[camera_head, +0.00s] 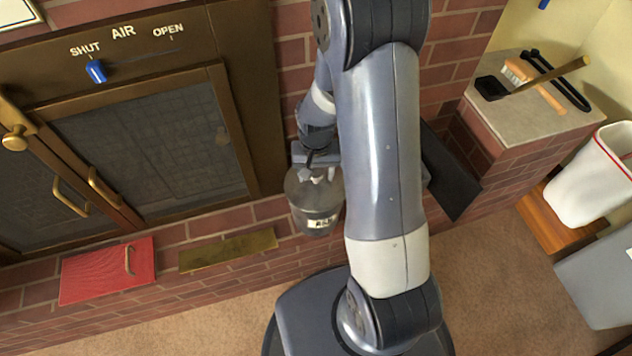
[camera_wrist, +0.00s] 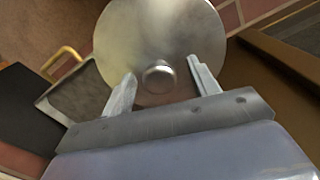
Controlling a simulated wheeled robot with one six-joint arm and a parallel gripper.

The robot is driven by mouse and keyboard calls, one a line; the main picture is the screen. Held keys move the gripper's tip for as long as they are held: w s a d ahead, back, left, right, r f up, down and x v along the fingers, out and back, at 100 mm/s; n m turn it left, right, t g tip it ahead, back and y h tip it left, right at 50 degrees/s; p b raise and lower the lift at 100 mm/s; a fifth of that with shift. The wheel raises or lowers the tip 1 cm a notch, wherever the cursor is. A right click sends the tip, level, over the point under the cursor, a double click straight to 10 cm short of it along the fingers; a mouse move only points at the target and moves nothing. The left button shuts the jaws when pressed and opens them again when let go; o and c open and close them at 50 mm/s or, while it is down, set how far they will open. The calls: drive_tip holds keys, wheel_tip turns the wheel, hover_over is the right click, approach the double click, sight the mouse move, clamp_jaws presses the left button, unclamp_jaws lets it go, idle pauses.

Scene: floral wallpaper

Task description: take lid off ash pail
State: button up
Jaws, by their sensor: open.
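The ash pail (camera_head: 316,218) is a grey metal pail with a label on its front, standing on the brick hearth in the head view. Its round metal lid (camera_wrist: 160,30) is on top and shows from above in the wrist view, with a round knob (camera_wrist: 158,77) at its middle. My gripper (camera_wrist: 162,80) is open. Its two fingers stand on either side of the knob, with gaps between them and it. In the head view my gripper (camera_head: 318,176) is just over the lid, and my arm hides part of the pail's right side.
A fireplace with brass-framed doors (camera_head: 150,140) is at the left. A dark panel (camera_head: 450,170) is right of my arm. A stone-topped ledge (camera_head: 535,118) holds a brush. A white bin (camera_head: 595,180) stands far right.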

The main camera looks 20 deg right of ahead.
drive_tip(key=shift+c, duration=0.4)
drive_tip(key=c, duration=1.1)
drive_tip(key=shift+r, duration=0.1)
wheel_tip(320, 180, up, 10)
drive_tip(key=shift+f+p, duration=0.1)
drive_tip(key=shift+p, duration=1.05)
wheel_tip(320, 180, up, 5)
drive_tip(key=p, duration=0.4)
hover_over(316, 172)
